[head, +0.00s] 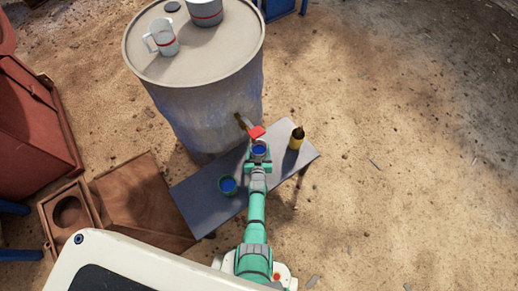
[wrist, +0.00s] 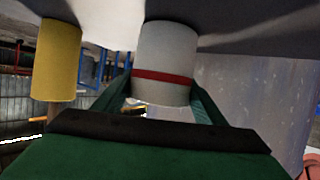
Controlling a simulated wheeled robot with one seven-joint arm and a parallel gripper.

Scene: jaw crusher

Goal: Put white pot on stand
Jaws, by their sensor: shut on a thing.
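My gripper (wrist: 165,98) is shut on a white cylindrical vessel with a red band (wrist: 166,60), its fingers on either side of it in the wrist view. I cannot tell whether this is the white pot. In the head view my gripper (head: 257,138) is over the far edge of a grey bench, beside the barrel, and mostly hides what it holds; a red patch and a brown handle-like piece show there. I cannot tell which thing is the stand.
A white mug (head: 162,40) stands on the large barrel (head: 205,105). The grey bench (head: 203,199) carries a green cup with blue inside (head: 228,186) and a yellow container (head: 296,139), also in the wrist view (wrist: 57,60). A wooden box with a round recess (head: 52,236) lies left.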

